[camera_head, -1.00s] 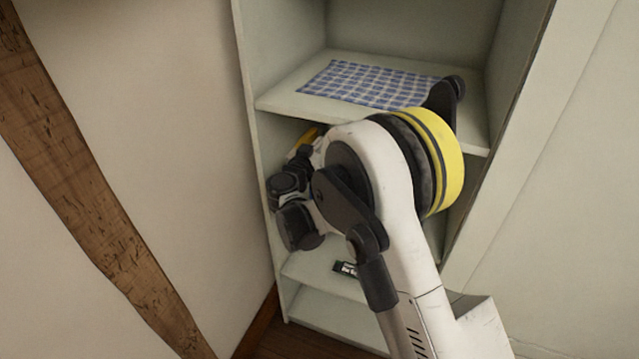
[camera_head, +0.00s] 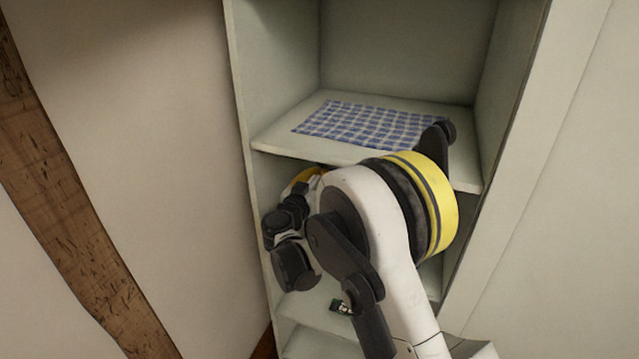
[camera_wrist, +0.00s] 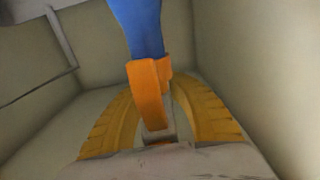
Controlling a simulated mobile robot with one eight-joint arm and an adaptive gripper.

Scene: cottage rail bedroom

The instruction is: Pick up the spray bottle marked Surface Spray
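In the wrist view a blue bottle (camera_wrist: 141,27) with an orange spray head (camera_wrist: 149,92) shows between the yellow fingers of my gripper (camera_wrist: 152,92). The blue part runs out of the top of the picture, and I see no label. The fingertips curve in close on either side of the orange head. I cannot tell whether both press on it. In the head view my gripper (camera_head: 303,178) is inside the shelf compartment below the cloth, mostly hidden by my arm. The bottle is not visible there.
A blue checked cloth (camera_head: 365,126) lies on the shelf board (camera_head: 275,139) above my gripper. The cabinet's left side wall (camera_head: 243,100) is close to my wrist. A small dark-and-green item (camera_head: 340,307) lies on the lower shelf (camera_head: 300,306).

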